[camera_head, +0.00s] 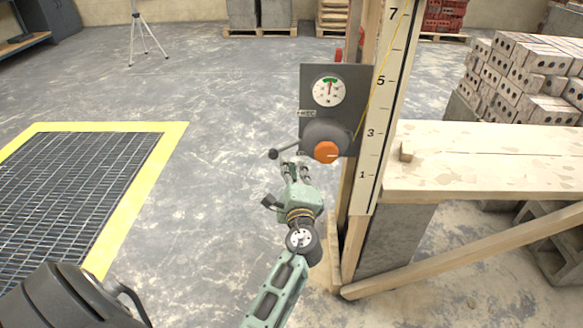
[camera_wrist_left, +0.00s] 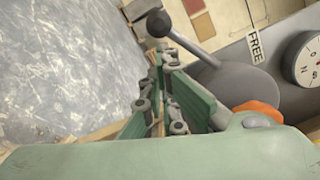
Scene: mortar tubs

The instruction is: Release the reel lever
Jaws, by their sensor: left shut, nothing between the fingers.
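My left gripper (camera_head: 295,163) is shut and empty, just below the lever; contact cannot be told. In the left wrist view the lever's ball (camera_wrist_left: 158,24) lies beyond the fingertips (camera_wrist_left: 160,52), and its rod slants to the reel on the right. A FREE label (camera_wrist_left: 256,45) is on the panel. My right gripper is not in view.
A round gauge (camera_head: 328,91) sits above the reel. A numbered wooden post (camera_head: 378,130) stands right of the panel, beside a plank bench (camera_head: 480,160) and stacked bricks (camera_head: 520,75). A yellow-edged floor grate (camera_head: 160,165) lies left. The floor between is clear.

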